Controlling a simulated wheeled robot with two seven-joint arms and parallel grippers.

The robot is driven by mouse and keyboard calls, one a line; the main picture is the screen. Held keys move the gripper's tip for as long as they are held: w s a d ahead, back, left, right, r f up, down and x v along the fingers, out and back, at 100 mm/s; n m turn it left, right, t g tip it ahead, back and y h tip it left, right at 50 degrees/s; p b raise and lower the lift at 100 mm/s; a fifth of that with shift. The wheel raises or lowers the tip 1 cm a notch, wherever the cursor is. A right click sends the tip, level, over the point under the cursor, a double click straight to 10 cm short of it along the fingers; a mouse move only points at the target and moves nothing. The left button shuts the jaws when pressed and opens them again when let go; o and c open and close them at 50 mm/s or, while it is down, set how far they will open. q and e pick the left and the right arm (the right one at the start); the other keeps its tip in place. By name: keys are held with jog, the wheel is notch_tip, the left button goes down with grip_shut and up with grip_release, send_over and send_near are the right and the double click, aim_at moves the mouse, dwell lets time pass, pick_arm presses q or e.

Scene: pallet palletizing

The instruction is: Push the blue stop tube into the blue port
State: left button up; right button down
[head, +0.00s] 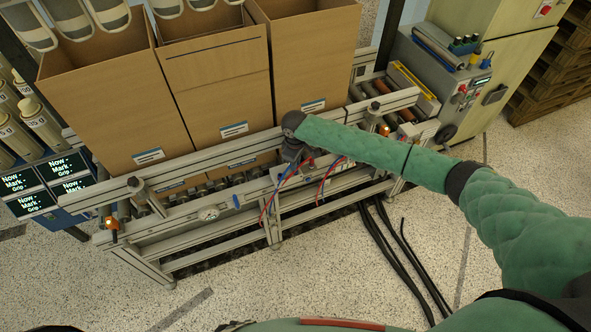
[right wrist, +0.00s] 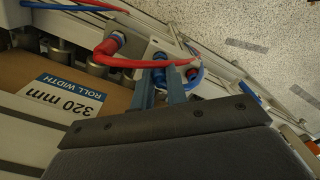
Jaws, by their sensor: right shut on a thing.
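My right gripper (right wrist: 168,72) is at the conveyor's side rail, with its two fingers close together around a blue piece (right wrist: 159,70) that looks like the end of the blue tube. The fingers hide most of it. A thin blue tube (right wrist: 201,84) curves beside the right finger. I cannot tell whether the held end is inside the blue port, which I cannot make out apart from it. In the head view the right gripper (head: 296,158) is small and partly hidden by my wrist, with a blue tube (head: 276,190) hanging beside it. My left gripper is out of view.
A red tube (right wrist: 150,62) arches from a fitting (right wrist: 110,43) across the fingers. Tall cardboard boxes (head: 215,95) stand on the roller conveyor (head: 205,212) behind the gripper. Black cables (head: 395,250) lie on the floor. The floor in front is otherwise clear.

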jog(key=c, duration=1.3)
grip_release()
jog(key=shift+f, duration=0.1)
jog(key=shift+r+b, duration=0.45)
jog(key=shift+r, duration=0.2)
notch_tip(320, 180, up, 6)
jog(key=shift+f+b, duration=0.1)
jog(key=shift+b, duration=1)
jog(key=shift+r, duration=0.35)
